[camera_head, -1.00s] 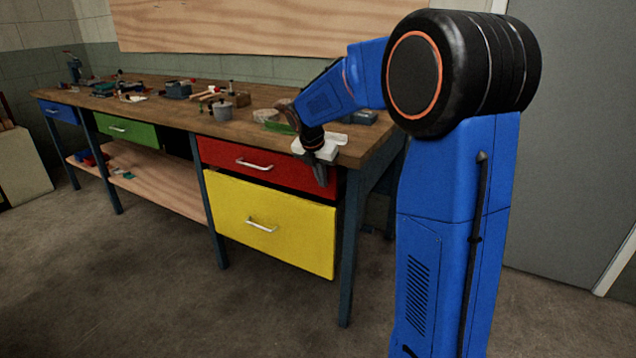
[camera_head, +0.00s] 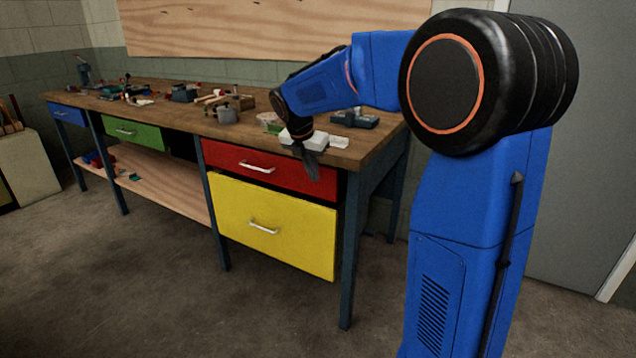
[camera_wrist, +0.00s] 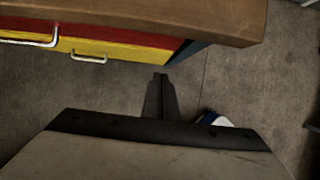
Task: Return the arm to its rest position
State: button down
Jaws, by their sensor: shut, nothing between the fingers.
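My gripper (camera_head: 312,172) hangs at the end of my bent blue arm, in front of the red drawer (camera_head: 228,158) at the right end of the workbench. In the wrist view my gripper (camera_wrist: 160,78) points down over the floor, its dark fingers together with nothing between them. The red drawer and the yellow drawer (camera_wrist: 110,50) show at the top left of that view, below the wooden bench edge (camera_wrist: 200,18). The gripper looks apart from the drawer fronts, though the exact gap is hard to tell.
A green drawer (camera_head: 133,132) and a blue drawer (camera_head: 66,113) sit farther left. A lower shelf (camera_head: 150,185) holds small items. The floor (camera_head: 130,290) in front is clear.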

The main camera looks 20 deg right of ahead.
jog(key=s+a+r+m+t+y, duration=0.1)
jog(key=s+a+m, duration=0.1)
jog(key=s+m, duration=0.65)
jog(key=s+a+r+m+y, duration=0.1)
jog(key=s+m, duration=0.3)
jog(key=s, duration=0.9)
jog(key=s+a+f+m, duration=0.1)
jog(key=s+f+m, duration=0.3)
jog(key=s+m, duration=0.2)
jog(key=s+a+f+m+t+y, duration=0.1)
jog(key=s+f+m, duration=0.3)
jog(key=s, duration=0.7)
jog(key=a+m, duration=0.1)
jog(key=m, duration=0.1)
jog(key=shift+f+m+y, duration=0.2)
jog(key=shift+m+y, duration=0.1)
jog(key=shift+m, duration=0.05)
